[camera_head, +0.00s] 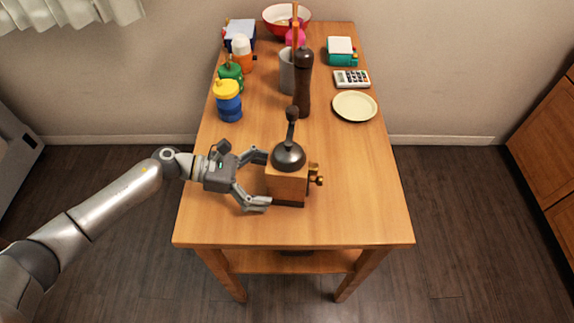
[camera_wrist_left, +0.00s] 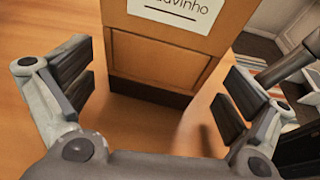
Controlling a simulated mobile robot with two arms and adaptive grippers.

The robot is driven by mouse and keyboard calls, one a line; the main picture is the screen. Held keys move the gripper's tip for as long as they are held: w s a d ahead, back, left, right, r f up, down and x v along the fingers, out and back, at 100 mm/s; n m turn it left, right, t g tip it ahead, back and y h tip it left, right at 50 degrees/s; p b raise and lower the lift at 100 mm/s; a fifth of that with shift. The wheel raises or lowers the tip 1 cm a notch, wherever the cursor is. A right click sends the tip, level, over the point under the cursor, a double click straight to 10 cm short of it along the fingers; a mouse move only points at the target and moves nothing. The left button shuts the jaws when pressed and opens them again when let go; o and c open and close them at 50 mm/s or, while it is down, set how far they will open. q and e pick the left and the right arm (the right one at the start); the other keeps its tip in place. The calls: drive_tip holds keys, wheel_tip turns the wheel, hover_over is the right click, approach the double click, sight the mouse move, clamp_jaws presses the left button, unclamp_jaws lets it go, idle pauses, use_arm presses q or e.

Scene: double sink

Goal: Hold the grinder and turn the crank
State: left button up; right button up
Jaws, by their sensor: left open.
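The grinder (camera_head: 287,184) stands upright near the front of the wooden table. It has a wooden box body, a dark dome top and a brass-coloured fitting on its right side. Its crank (camera_head: 291,128) rises from the dome and ends in a dark knob. My left gripper (camera_head: 262,180) is open at the grinder's left side, with one finger toward the back and one toward the front. In the left wrist view the grinder's body (camera_wrist_left: 168,50), with a white label, stands between and beyond the open fingers (camera_wrist_left: 155,95). My right gripper is not in view.
A tall dark pepper mill (camera_head: 303,85) and a grey cup (camera_head: 287,72) stand behind the grinder. A pale plate (camera_head: 355,106) and a calculator (camera_head: 351,78) lie at the right. A blue-and-yellow container (camera_head: 228,103) stands at the left. The table's front right is clear.

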sight(283, 184)
use_arm(q)
drive_tip(key=shift+b+x, duration=0.85)
drive_tip(key=shift+x, duration=1.2)
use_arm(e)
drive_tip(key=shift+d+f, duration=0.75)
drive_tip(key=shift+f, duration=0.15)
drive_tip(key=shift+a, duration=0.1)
use_arm(q)
drive_tip(key=shift+c, duration=0.3)
drive_tip(key=c, duration=0.5)
drive_tip(key=shift+c, duration=1.2)
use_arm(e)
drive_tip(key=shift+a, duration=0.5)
use_arm(q)
drive_tip(key=shift+f, duration=0.1)
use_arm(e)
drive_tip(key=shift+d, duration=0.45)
